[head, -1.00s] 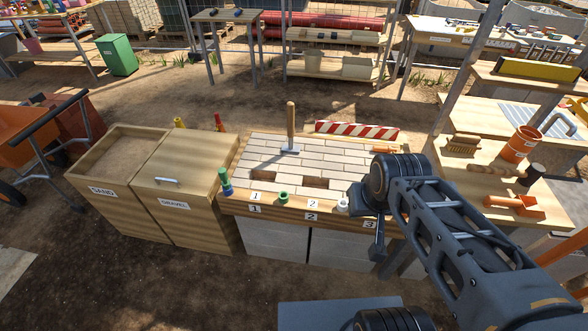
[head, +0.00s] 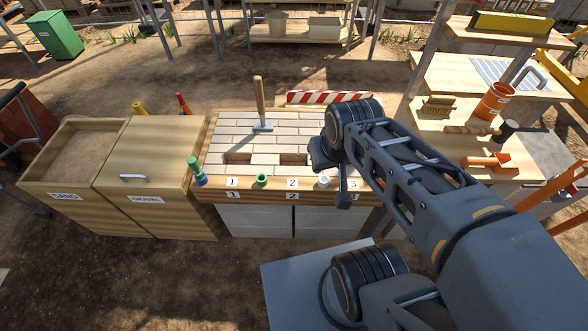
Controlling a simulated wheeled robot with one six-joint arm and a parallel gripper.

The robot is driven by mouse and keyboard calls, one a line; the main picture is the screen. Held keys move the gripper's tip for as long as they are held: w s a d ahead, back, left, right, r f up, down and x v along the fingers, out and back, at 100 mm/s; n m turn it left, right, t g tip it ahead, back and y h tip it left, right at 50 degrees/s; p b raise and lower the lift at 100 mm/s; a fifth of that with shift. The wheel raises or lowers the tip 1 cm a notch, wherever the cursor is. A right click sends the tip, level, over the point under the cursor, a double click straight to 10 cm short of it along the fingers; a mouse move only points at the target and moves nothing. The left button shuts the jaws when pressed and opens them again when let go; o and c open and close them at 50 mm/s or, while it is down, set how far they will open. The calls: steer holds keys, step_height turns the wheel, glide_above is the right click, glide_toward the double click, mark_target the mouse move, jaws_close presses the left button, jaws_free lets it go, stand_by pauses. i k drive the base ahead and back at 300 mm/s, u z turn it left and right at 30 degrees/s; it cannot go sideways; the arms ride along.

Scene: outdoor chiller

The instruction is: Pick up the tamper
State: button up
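The tamper (head: 260,97) stands upright on the paved brick panel of the workbench, with a wooden handle and a flat grey metal foot resting on the bricks. My gripper (head: 340,185) hangs at the end of my dark grey arm, over the front right part of the bench. It is in front of the tamper and to its right, clearly apart from it. The arm's wrist hides much of the gripper, so whether its fingers are open is not clear.
The brick bench (head: 225,186) has two dark gaps, and small green and white pieces along its front edge. Sand (head: 73,193) and gravel (head: 141,196) bins stand left. A red-white striped board (head: 328,97) lies behind. A side table (head: 430,135) with tools stands right.

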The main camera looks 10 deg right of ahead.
mark_target(262, 125)
steer(key=u, duration=0.2)
steer(key=k, duration=0.3)
steer(key=u, duration=3.1)
steer(key=i, duration=0.1)
steer(key=z, duration=1.7)
steer(key=i, duration=0.8)
steer(key=z, duration=0.75)
steer(key=i, duration=0.5)
steer(key=z, duration=0.5)
